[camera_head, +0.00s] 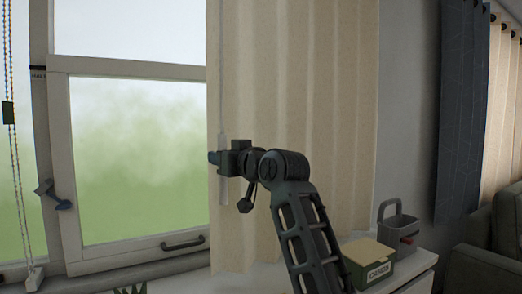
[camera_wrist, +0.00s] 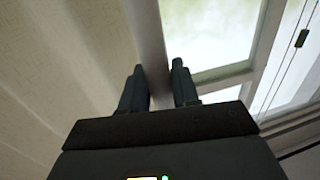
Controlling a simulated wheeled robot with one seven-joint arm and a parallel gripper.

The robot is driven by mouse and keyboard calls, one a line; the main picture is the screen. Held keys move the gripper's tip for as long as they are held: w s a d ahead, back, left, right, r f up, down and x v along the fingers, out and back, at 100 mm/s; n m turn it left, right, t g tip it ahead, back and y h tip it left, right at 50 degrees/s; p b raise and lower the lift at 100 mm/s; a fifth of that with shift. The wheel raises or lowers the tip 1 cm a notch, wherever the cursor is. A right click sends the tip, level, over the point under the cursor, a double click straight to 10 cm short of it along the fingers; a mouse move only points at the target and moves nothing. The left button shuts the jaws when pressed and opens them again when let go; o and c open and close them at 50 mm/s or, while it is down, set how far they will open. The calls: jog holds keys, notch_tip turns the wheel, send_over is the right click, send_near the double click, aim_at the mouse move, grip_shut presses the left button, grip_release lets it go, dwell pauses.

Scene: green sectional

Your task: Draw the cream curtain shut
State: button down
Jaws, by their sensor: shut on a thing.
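The cream curtain (camera_head: 290,80) hangs in folds at the right of the window (camera_head: 140,150). It leaves the glass to its left bare. A thin pale pull wand (camera_head: 223,195) hangs along the curtain's left edge. My gripper (camera_head: 215,163) is at that edge, shut on the wand. In the wrist view the wand (camera_wrist: 150,40) runs down between the two fingers of my gripper (camera_wrist: 160,88). The curtain cloth (camera_wrist: 60,70) fills the left there, and the window (camera_wrist: 215,35) shows at the right. The gripped part of the wand is partly hidden by the fingers.
A green box (camera_head: 367,265) and a grey caddy (camera_head: 400,225) stand on a white cabinet at the lower right. A dark sofa (camera_head: 490,245) lies beyond.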

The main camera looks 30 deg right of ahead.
jog(key=s+a+b, duration=0.1)
jog(key=a, duration=3.9)
jog(key=shift+s+b, duration=0.25)
jog(key=shift+b, duration=0.1)
jog(key=shift+r, duration=0.1)
jog(key=c, duration=1)
grip_release()
jog(key=shift+a, duration=0.15)
jog(key=shift+w, duration=0.1)
jog(key=b+v, duration=0.1)
jog(key=v, duration=0.6)
jog(key=shift+s, duration=0.4)
